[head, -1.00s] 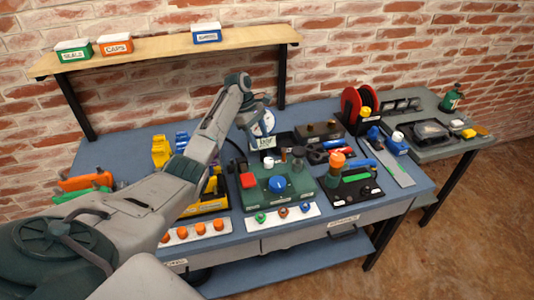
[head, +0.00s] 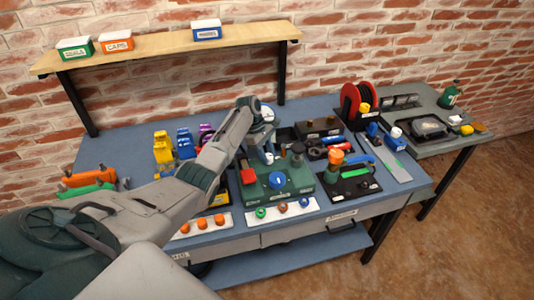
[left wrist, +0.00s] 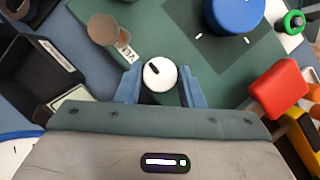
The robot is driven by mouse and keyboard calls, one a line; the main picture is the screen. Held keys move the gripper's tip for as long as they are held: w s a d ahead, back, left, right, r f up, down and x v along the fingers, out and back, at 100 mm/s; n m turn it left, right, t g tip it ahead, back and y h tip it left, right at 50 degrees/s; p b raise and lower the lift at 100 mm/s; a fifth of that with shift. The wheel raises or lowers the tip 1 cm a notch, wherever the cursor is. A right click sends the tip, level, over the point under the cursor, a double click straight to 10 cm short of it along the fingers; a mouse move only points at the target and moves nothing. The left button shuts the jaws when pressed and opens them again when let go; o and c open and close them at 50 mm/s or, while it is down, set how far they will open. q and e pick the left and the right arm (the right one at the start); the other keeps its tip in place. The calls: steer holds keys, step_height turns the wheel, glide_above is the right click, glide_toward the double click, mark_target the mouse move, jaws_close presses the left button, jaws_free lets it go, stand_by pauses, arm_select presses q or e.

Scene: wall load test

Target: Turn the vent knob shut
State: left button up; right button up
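A small round white knob (left wrist: 160,74) with a black mark on top stands on the green panel (left wrist: 75,10); I take it as the vent knob. My left gripper (left wrist: 160,86) is open, with one blue finger on each side of this knob and narrow gaps visible. My right gripper is not in view.
A brown-topped post (left wrist: 102,30) with a small label stands close to the left finger. A red handle (left wrist: 278,90) is at the panel's right in the wrist view. A black bin (left wrist: 35,75) lies left.

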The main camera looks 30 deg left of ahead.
arm_select(q)
steer(key=c, duration=0.5)
steer(key=shift+o, duration=0.2)
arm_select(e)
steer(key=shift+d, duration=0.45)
